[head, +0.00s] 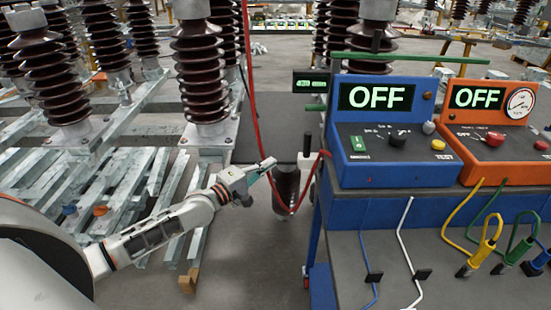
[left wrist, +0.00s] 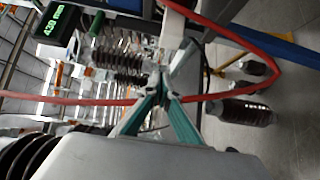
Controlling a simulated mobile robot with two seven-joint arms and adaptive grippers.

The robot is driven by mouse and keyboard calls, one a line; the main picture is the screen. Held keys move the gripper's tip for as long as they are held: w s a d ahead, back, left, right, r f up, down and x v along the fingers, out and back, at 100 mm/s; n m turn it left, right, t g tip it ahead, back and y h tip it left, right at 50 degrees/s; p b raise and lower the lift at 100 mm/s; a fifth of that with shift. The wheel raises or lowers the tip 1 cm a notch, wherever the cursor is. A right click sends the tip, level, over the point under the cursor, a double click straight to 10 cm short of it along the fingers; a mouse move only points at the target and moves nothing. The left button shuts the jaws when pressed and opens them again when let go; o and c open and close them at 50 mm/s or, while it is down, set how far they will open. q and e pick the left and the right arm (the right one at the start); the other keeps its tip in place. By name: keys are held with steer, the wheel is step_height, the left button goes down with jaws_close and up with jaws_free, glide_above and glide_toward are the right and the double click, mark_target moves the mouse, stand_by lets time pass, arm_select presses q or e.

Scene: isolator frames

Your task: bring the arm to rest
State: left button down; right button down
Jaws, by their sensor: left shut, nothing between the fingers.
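My left arm (head: 160,232) reaches in from the lower left of the head view, stretched out toward the middle. My left gripper (head: 268,164) is at its end, shut and empty, left of the blue tester's bench. In the left wrist view the green-sided fingers of the gripper (left wrist: 162,88) meet at their tips. A red cable (head: 256,110) hangs in a loop close by the fingertips in the head view. In the left wrist view the red cable (left wrist: 75,101) passes across by the fingers; I cannot tell whether they touch. My right gripper is not in view.
A blue tester (head: 384,175) and an orange tester (head: 485,172), both reading OFF, stand on the bench at right. Cables and coloured hooks, including a yellow hook (head: 486,246), are on its front. Brown ribbed insulators (head: 208,75) stand on metal frames at left.

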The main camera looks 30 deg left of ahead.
arm_select(q)
steer(key=v, duration=0.6)
steer(key=s+d+f+m+g+y, duration=0.1)
steer(key=s+d+f+m+g, duration=0.1)
steer(key=s+d+f+m, duration=0.3)
steer(key=s+d+f+m+g+y, duration=0.1)
steer(key=s+d+f+m+g, duration=0.1)
steer(key=s+d+f+m, duration=0.2)
steer(key=s+d+f+m+g+y, duration=0.1)
steer(key=s+d+f+m+g, duration=0.1)
steer(key=s+d+f+m, duration=0.3)
steer(key=s+f+m, duration=0.4)
steer(key=s+f, duration=0.5)
steer(key=s, duration=0.2)
steer(key=shift+s+d, duration=0.15)
steer(key=shift+d, duration=0.2)
steer(key=shift+f, duration=0.1)
